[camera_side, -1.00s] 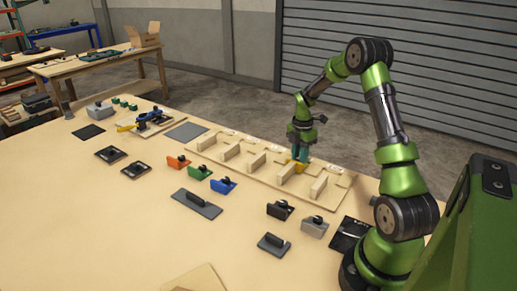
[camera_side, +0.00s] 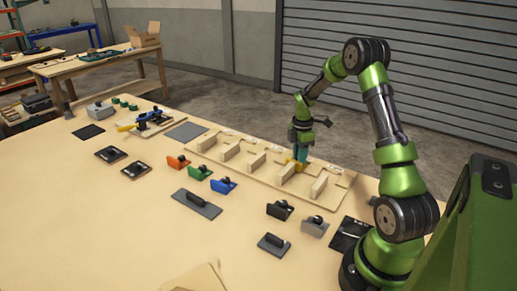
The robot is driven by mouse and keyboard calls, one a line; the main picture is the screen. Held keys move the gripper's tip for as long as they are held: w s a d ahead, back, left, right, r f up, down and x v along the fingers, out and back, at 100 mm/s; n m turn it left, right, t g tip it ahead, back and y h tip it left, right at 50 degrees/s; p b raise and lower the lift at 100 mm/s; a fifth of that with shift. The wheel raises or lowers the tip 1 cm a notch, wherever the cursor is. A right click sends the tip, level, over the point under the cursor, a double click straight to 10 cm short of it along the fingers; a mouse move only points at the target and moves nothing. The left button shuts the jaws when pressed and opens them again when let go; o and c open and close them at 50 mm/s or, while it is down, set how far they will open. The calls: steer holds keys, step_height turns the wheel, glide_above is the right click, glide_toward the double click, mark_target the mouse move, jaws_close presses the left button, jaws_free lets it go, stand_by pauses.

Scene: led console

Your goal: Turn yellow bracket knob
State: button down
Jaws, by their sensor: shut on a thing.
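The yellow bracket (camera_side: 292,169) sits in a slot of the wooden fixture board, near the board's right part. My gripper (camera_side: 300,157) points down at the bracket from above, with its teal fingers shut at the bracket's top. The knob is hidden between the fingers, and its angle cannot be seen.
The wooden board (camera_side: 235,168) has several upright blocks. Orange (camera_side: 178,162), green (camera_side: 198,173) and blue (camera_side: 223,185) brackets stand in front of it. Black (camera_side: 280,210) and grey (camera_side: 315,226) brackets stand at the right.

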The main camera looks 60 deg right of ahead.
steer(key=m, duration=0.4)
steer(key=shift+m, duration=0.3)
steer(key=m, duration=0.4)
steer(key=shift+r+m, duration=0.1)
steer(key=shift+m, duration=0.2)
steer(key=m, duration=0.4)
steer(key=shift+m, duration=0.3)
steer(key=m, duration=0.3)
steer(key=shift+m, duration=0.3)
steer(key=m, duration=0.3)
steer(key=shift+w+m, duration=0.1)
steer(key=shift+m, duration=0.2)
steer(key=m, duration=0.3)
steer(key=shift+r+m, duration=0.1)
steer(key=shift+m, duration=0.3)
steer(key=m, duration=0.4)
steer(key=shift+d, duration=0.1)
steer(key=shift+m, duration=1.4)
